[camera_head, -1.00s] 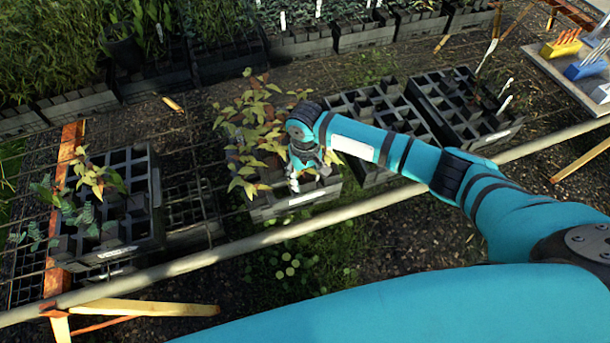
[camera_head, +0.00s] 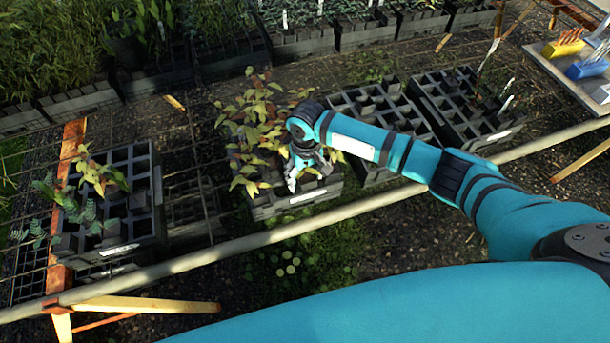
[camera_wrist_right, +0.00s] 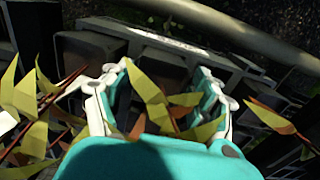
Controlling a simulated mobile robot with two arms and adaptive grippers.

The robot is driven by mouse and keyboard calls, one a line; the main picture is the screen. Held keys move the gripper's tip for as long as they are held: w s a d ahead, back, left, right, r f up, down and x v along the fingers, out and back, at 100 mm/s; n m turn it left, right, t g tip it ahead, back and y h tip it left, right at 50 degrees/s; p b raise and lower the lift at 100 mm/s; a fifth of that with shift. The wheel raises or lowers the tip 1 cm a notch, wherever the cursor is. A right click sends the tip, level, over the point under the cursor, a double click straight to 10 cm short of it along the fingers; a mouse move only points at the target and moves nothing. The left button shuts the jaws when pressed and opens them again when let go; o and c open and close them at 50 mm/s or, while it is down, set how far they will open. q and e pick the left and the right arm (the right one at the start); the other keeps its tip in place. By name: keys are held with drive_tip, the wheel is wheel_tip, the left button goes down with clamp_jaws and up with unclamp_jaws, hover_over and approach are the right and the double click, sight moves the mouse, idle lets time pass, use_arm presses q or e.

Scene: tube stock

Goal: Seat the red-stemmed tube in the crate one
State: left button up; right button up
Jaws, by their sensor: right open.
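Leafy plants with yellow-green and reddish leaves (camera_head: 262,105) fill much of the middle dark crate (camera_head: 300,199). Reddish stems (camera_wrist_right: 66,82) show among the leaves in the right wrist view. I cannot tell which single tube is the red-stemmed one. My right gripper (camera_head: 295,180) points down at the front of this crate, among the leaves. In the right wrist view my right gripper (camera_wrist_right: 158,88) has its fingers wide apart, with leaves and dark square cells (camera_wrist_right: 157,72) between and beyond them. Crate labels are unreadable, so crate one is not identifiable. My left gripper is not in view.
A dark crate (camera_head: 152,222) with several plants and empty cells stands at the left. Two mostly empty crates (camera_head: 370,172) (camera_head: 508,128) stand right of the middle one. A pale rail (camera_head: 220,248) runs along the front. A tool tray (camera_head: 590,90) lies upper right.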

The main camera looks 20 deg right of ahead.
wheel_tip(320, 180, up, 11)
drive_tip(key=shift+r, duration=0.2)
drive_tip(key=shift+a, duration=0.1)
idle(0.5)
